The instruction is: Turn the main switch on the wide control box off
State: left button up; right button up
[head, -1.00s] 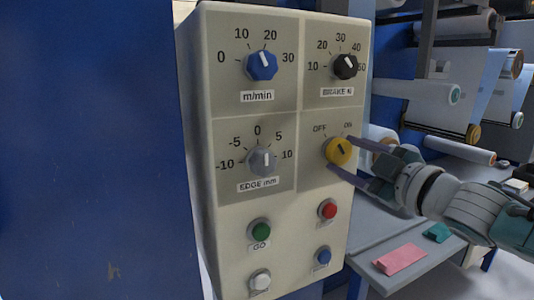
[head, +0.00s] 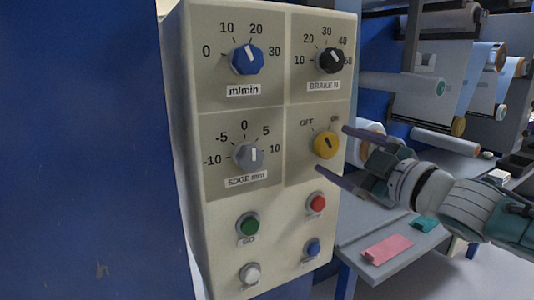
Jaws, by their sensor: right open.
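The main switch is a yellow round knob (head: 326,145) on the right side of the wide control box (head: 215,205), under OFF and ON labels. A small pale mark shows on the knob, but its exact direction is hard to read. My right gripper (head: 331,148) comes in from the right. It is open, with one finger above and right of the knob and the other below it. The fingers look clear of the knob, though their depth is hard to judge. My left gripper is not in view.
The box also carries a blue m/min knob (head: 246,59), a black brake knob (head: 331,60), a grey edge knob (head: 247,155) and several push buttons, including a red one (head: 316,203). A grey table (head: 350,237) with a pink pad (head: 387,249) stands behind at right.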

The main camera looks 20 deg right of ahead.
jog(key=s+p, duration=0.1)
jog(key=s, duration=0.7)
jog(key=shift+s+d+p, duration=0.35)
jog(key=shift+p, duration=0.05)
